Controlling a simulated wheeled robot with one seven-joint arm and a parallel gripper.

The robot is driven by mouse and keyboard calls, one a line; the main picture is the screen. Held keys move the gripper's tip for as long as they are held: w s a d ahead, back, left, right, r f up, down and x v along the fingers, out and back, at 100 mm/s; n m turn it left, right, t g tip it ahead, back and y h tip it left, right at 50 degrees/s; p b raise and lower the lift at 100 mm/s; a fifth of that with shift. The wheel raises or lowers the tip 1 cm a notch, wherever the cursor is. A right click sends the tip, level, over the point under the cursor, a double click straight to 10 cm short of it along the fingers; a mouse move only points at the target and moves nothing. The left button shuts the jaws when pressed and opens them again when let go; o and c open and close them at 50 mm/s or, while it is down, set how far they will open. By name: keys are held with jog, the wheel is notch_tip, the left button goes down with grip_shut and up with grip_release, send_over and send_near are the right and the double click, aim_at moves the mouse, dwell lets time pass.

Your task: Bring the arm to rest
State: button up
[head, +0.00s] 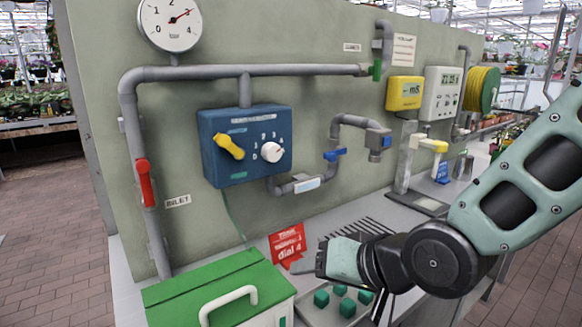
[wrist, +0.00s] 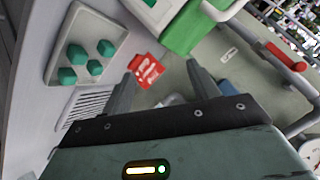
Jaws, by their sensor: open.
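My gripper (head: 306,268) is in the lower middle of the head view, above the worktop at the foot of the panel. In the wrist view my gripper (wrist: 162,70) has its two fingers spread apart with nothing between the tips. My arm reaches in from the right in the head view. A red card (head: 287,243) with white print stands behind the fingertips; it also shows between the fingers in the wrist view (wrist: 146,70). I cannot tell how far the fingers are from it.
A tray (head: 314,314) with several green cubes lies below my gripper. A green-lidded box (head: 219,285) with a white handle is to the left. Behind stands a panel with a blue control box (head: 246,143), grey pipes, a red lever (head: 145,182) and a gauge (head: 170,22).

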jog(key=s+d+f+n+g+h, duration=0.1)
jog(key=s+d+n+g+h, duration=0.2)
jog(key=s, duration=0.5)
jog(key=s+d+n+g+h, duration=0.3)
jog(key=s+d+n+g, duration=0.1)
jog(key=s, duration=0.4)
jog(key=shift+s+d+f, duration=0.3)
jog(key=shift+d+f, duration=0.05)
jog(key=shift+d, duration=0.5)
